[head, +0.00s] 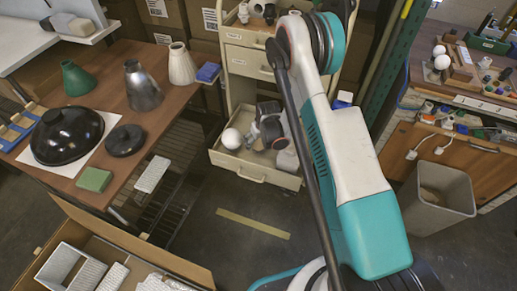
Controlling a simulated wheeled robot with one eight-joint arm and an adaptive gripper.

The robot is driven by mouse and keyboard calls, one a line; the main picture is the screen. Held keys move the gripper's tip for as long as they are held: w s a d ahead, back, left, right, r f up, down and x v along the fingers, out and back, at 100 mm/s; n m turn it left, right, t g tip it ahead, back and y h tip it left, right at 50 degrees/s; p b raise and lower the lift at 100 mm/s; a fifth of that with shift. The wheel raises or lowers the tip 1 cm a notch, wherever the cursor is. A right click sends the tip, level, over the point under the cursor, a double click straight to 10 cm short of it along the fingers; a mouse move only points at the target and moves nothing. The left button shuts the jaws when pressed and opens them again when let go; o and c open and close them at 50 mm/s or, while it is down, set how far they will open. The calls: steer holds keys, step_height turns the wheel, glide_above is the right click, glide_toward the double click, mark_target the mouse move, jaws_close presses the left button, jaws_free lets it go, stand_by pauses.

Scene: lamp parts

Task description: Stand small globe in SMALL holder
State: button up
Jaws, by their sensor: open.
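Two white globes sit close together on the right-hand bench, one farther back (438,50) and one nearer (442,62). They are by a wooden block and small trays; whether either rests in a holder is too small to tell. Another white globe (231,138) lies in the open lower drawer of the cream cabinet. I cannot tell which globe is the small one, and no holder can be clearly made out as the SMALL one. My white and teal arm rises across the middle of the view.
A wooden table (128,54) at left carries lamp shades and a black dome (67,136). A grey bin (436,198) stands before the right bench. Floor is clear around the yellow strip (253,223).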

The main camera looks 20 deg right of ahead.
steer(key=v, duration=1.2)
steer(key=s+r+t, duration=0.1)
steer(key=s+r, duration=0.4)
steer(key=r, duration=0.7)
steer(key=s+r+t, duration=0.1)
steer(key=s+r, duration=0.4)
steer(key=r, duration=0.8)
steer(key=s+r+m+t, duration=0.1)
steer(key=s+r, duration=0.2)
steer(key=s, duration=0.7)
steer(key=s+r, duration=0.4)
steer(key=s, duration=0.5)
steer(key=shift+s+a+m+t+h, duration=0.3)
steer(key=shift+s+a+m+t, duration=0.05)
steer(key=shift+s+m+t, duration=0.05)
